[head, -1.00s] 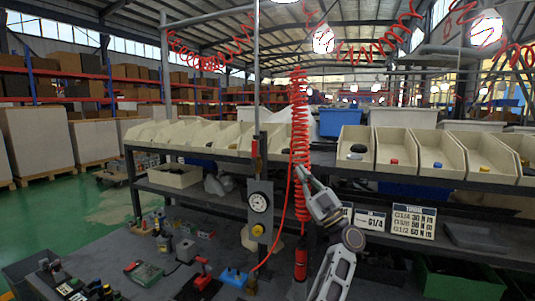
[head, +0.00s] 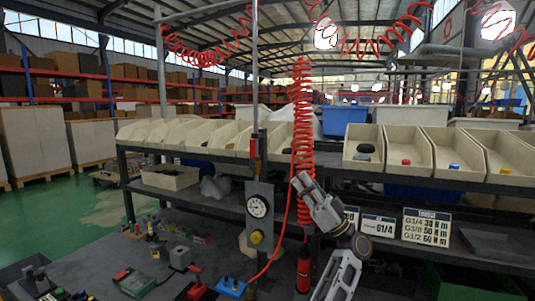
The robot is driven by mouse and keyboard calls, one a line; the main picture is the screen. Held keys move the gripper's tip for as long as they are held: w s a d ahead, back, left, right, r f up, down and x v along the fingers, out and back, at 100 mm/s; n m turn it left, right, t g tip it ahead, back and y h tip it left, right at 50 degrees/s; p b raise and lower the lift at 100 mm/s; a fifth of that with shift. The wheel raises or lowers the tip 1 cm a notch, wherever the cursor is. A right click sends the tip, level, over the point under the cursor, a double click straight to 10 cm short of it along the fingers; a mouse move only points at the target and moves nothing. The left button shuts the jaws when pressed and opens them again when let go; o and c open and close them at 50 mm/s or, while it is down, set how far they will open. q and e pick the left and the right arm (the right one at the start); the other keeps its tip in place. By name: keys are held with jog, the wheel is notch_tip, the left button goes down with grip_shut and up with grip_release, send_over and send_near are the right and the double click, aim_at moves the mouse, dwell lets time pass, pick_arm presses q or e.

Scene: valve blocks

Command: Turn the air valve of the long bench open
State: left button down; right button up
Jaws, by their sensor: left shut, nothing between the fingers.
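A grey vertical air pipe (head: 255,70) rises from the long bench (head: 120,245). A small red lever (head: 252,147), which looks like the air valve's handle, stands upright along the pipe at upper shelf height. Below it a grey panel carries a round white gauge (head: 257,206) and a yellow knob (head: 257,237). My left gripper (head: 297,181) is shut and empty, its tips pointing up and left. It is right of the panel, lower than the red lever and apart from it in the picture. It overlaps the coiled red hose. My right gripper is out of view.
The coiled red hose (head: 303,120) hangs just right of the pipe, with a red tool (head: 303,273) below. Cream bins (head: 409,155) line the upper shelf (head: 460,184). A blue block (head: 231,287) and small fittings lie on the bench. Torque signs (head: 426,227) stand at right.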

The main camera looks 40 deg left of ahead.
aim_at(252, 155)
pick_arm(q)
jog(key=shift+s+d+r+g, duration=0.1)
jog(key=shift+g, duration=0.2)
jog(key=a+f+p+x, duration=0.2)
jog(key=x, duration=1)
jog(key=shift+s+a+r, duration=0.3)
jog(key=shift+s+a, duration=0.1)
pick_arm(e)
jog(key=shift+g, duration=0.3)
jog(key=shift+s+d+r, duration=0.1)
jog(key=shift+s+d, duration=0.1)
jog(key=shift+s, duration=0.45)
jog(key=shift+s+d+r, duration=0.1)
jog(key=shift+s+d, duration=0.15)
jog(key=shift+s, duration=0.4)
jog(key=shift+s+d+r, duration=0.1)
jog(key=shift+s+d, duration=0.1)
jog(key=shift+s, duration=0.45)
